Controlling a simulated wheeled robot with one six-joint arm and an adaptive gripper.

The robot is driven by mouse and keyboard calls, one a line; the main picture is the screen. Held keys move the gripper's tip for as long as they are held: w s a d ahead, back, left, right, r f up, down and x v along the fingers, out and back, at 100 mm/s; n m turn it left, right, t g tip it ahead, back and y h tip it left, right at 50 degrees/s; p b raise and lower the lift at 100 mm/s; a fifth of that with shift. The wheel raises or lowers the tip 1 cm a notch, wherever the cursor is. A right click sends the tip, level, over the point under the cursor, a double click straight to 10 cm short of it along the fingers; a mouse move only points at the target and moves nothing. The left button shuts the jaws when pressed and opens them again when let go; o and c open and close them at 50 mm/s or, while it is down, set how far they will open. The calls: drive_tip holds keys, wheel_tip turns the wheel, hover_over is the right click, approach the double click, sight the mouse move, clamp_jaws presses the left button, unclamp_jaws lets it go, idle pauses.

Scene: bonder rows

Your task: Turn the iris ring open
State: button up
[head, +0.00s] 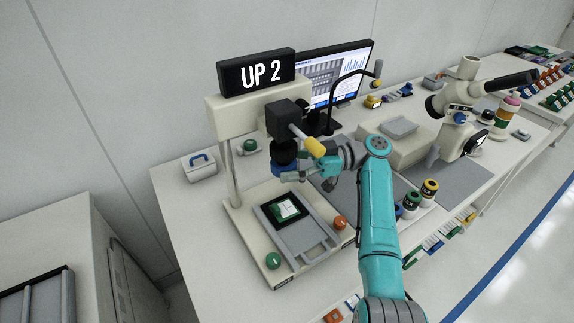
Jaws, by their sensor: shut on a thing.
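The inspection station has a black camera block (285,119) on its post, with a dark lens (284,147) hanging below it. A blue ring (281,169), which looks like the iris ring, sits at the lower end of the lens. My gripper (288,175) reaches in from the right, with its grey fingers at the blue ring. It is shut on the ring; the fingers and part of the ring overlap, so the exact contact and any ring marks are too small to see.
A rod with a yellow end (314,147) sticks out just above my gripper. Below lies a grey tray (313,243) with a green board (286,209), between a green button (273,261) and an orange button (339,222). A monitor (335,75) and microscope (460,100) stand behind.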

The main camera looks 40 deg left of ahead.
drive_tip(key=shift+f, duration=0.15)
drive_tip(key=o, duration=1.1)
drive_tip(key=shift+o, duration=0.2)
drive_tip(key=shift+y, duration=0.3)
